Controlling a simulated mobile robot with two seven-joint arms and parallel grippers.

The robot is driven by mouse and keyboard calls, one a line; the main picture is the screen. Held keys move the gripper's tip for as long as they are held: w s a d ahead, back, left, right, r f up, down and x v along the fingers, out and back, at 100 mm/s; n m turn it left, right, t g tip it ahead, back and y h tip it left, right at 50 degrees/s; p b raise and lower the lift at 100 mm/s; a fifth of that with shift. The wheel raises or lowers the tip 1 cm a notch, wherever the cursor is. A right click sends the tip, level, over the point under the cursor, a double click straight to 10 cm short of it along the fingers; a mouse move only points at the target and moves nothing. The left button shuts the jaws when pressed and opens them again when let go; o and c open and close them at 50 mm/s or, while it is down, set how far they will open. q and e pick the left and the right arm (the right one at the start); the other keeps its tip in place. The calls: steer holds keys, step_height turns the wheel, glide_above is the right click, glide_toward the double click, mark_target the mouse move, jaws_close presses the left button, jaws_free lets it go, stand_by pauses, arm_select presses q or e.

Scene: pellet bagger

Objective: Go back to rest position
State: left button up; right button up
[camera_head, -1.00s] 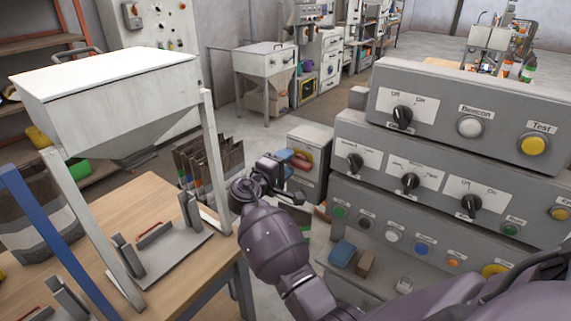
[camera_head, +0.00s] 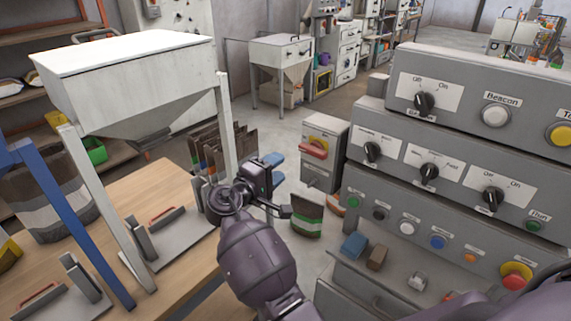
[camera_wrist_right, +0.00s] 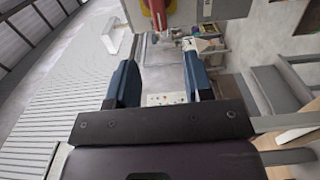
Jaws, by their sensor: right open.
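My right gripper (camera_head: 284,184) is in the middle of the head view, at the end of my purple-grey arm. It is raised between the white hopper (camera_head: 125,68) and the grey control panel (camera_head: 455,180). In the right wrist view the gripper (camera_wrist_right: 160,78) shows two dark blue fingers wide apart. Nothing is between them. My left gripper is not in view.
A wooden table (camera_head: 160,182) carries the hopper stand. A grey box with a red switch (camera_head: 313,150), brown bags (camera_head: 222,146) and a green-white bag (camera_head: 306,218) stand near the gripper. Blue and brown blocks (camera_head: 376,257) lie below the panel.

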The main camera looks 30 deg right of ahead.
steer(key=shift+s+a, duration=0.15)
steer(key=shift+a, duration=0.2)
stand_by(0.3)
steer(key=w+a+t+y, duration=0.4)
steer(key=w+t+y, duration=0.1)
steer(key=t+y, duration=0.15)
step_height(320, 180, down, 7)
steer(key=s+a+t+y, duration=0.1)
steer(key=s+t+y, duration=0.15)
steer(key=y, duration=0.45)
steer(key=s+d+f+m+g+y, duration=0.1)
steer(key=s+d+f, duration=0.1)
steer(key=s+f, duration=0.4)
steer(key=s+d+f+m+g+y, duration=0.1)
steer(key=s+f, duration=0.5)
steer(key=s, duration=0.8)
steer(key=s+d+f+m+g+y, duration=0.1)
steer(key=s+d+f+g, duration=0.1)
steer(key=s+f, duration=0.5)
steer(key=s+d, duration=0.1)
steer(key=s, duration=0.2)
steer(key=shift+d+m, duration=0.2)
steer(key=shift+m, duration=0.1)
